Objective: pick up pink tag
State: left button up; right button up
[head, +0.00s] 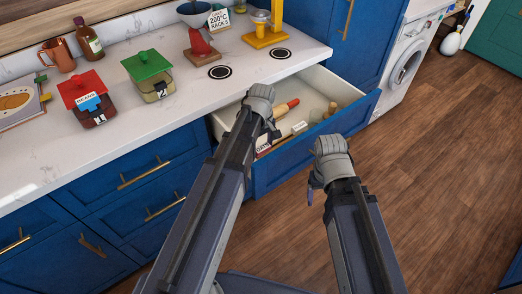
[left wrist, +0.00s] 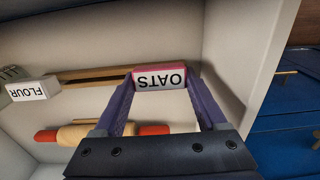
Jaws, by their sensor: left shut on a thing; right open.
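The pink tag (left wrist: 160,78) has a white face reading OATS and a pink edge. In the left wrist view it sits between the fingertips of my left gripper (left wrist: 163,90), which is shut on it inside the drawer. In the head view a small part of the tag (head: 263,146) shows beside my left arm, and my left gripper (head: 262,108) reaches down into the open drawer with its fingers mostly hidden. My right gripper (head: 314,186) is open and empty in front of the drawer; its fingers are partly hidden.
The open drawer (head: 345,108) also holds a FLOUR tag (left wrist: 28,90), a rolling pin (left wrist: 90,133) and wooden items. Red-lidded (head: 87,98) and green-lidded (head: 149,75) canisters, a copper mug (head: 60,56) and a yellow stand (head: 265,38) are on the counter. Floor at right is clear.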

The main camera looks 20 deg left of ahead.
pick_arm(q)
jog(key=shift+c, duration=0.7)
jog(key=shift+r, duration=0.15)
notch_tip(320, 180, up, 10)
jog(key=p, duration=1)
